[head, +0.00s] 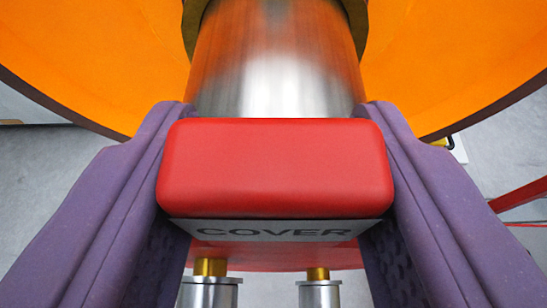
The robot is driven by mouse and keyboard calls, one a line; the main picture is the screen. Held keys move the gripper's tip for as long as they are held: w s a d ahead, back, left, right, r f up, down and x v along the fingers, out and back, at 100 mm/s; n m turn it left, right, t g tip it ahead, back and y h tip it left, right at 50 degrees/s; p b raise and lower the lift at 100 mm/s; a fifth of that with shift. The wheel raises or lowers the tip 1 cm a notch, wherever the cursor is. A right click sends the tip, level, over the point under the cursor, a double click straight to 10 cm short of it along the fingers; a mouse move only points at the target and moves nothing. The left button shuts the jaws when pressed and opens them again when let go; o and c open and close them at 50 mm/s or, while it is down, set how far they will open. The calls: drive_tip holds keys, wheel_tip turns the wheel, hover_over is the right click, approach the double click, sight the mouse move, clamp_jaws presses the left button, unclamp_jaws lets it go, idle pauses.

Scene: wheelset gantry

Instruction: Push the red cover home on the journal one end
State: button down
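The red cover (275,172) is in the middle of the head view, a rounded block with a grey strip lettered "COVER" below it. My gripper (277,165) has its two purple fingers on either side of the block, touching its left and right ends, so it is shut on the red cover. The metal journal (276,65) stands directly beyond the block, shiny and cylindrical. A red disc-like part (275,256) shows under the lettered strip. The block hides the journal's near end, and I cannot tell whether a gap is left there.
A large orange wheel (90,55) fills the back on both sides of the journal, with a dark brass-coloured ring (190,25) around the journal. Two metal posts with brass tops (210,290) stand below the cover. A red bar (520,196) is at the right edge. Grey floor shows at both sides.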

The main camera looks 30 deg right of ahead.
drive_tip(key=shift+w+d, duration=0.4)
drive_tip(key=shift+w, duration=0.15)
drive_tip(key=shift+c, duration=1.8)
unclamp_jaws()
drive_tip(key=p+v, duration=0.2)
drive_tip(key=v, duration=0.5)
drive_tip(key=shift+r, duration=0.15)
drive_tip(key=shift+s+a, duration=0.25)
drive_tip(key=shift+s, duration=0.1)
